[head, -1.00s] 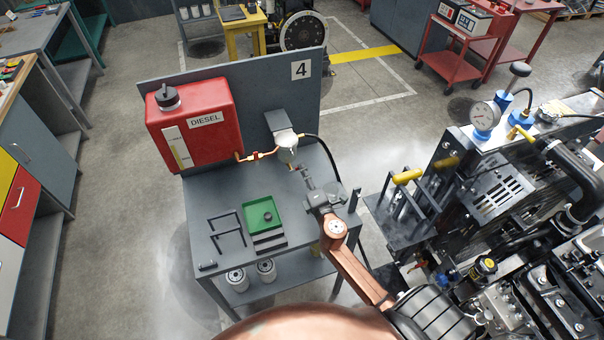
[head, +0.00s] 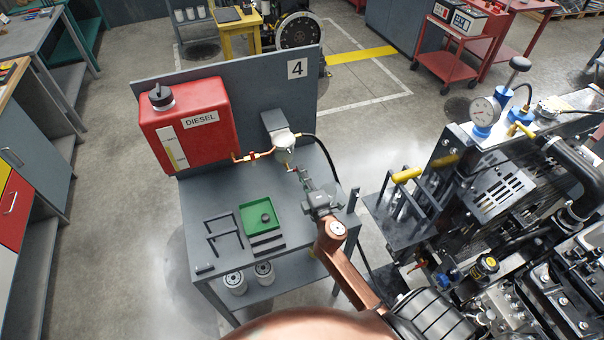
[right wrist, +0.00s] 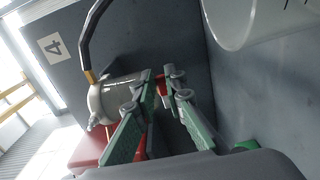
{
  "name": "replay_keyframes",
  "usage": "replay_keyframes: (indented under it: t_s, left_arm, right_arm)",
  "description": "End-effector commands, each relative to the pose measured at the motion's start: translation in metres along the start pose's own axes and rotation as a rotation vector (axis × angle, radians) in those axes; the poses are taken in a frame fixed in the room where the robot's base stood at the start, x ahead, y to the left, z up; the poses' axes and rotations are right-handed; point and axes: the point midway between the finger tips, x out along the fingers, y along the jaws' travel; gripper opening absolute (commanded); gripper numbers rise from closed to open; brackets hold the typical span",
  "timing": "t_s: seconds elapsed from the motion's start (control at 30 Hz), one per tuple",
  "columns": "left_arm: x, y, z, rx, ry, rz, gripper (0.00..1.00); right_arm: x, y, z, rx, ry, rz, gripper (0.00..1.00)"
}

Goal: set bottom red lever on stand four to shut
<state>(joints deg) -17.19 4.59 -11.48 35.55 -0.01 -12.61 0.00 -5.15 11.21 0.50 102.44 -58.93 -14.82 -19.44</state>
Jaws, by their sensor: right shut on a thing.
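Stand four (head: 190,225) is a grey bench with a back panel marked 4 (head: 297,69). A pale fuel filter (head: 284,140) hangs on the panel; it also shows in the right wrist view (right wrist: 113,98). The bottom red lever (head: 291,169) is a small red piece just below the filter, mostly covered by my gripper. My right gripper (head: 298,173) reaches up to it from the front right. In the right wrist view its green-padded fingers (right wrist: 163,88) are close together, with a bit of red between their tips. The lever's exact angle is hidden. My left gripper is out of view.
A red diesel tank (head: 190,130) is on the panel's left, joined to the filter by a copper pipe (head: 255,155). A black hose (head: 322,150) curves down beside the filter. A green tray (head: 262,217) lies on the bench. A diesel engine (head: 510,200) stands close on the right.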

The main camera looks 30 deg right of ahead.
Motion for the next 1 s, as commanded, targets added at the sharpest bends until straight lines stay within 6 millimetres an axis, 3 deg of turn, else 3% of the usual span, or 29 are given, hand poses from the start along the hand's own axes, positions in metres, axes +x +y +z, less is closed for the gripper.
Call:
replay_keyframes:
  t_s: [0.03, 0.07, 0.3, 0.67, 0.77, 1.0]
  left_arm:
    - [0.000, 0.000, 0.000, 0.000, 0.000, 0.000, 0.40]
    - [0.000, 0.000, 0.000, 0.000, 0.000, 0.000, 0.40]
    - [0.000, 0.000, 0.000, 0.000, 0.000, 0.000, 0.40]
    - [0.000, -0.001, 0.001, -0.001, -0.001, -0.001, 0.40]
    - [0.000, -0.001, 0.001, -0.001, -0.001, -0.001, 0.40]
    - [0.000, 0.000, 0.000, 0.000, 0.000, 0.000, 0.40]
  right_arm:
    - [0.000, -0.002, 0.000, 0.002, -0.001, -0.004, 0.00]
    - [0.000, -0.002, 0.000, 0.002, -0.001, -0.004, 0.11]
    - [0.000, -0.001, 0.000, 0.000, -0.001, -0.002, 0.28]
    - [-0.005, -0.002, 0.000, -0.001, 0.000, -0.002, 0.28]
    - [-0.017, -0.002, 0.000, 0.000, -0.001, -0.003, 0.28]
    - [-0.067, -0.003, 0.001, 0.002, -0.003, -0.005, 0.28]
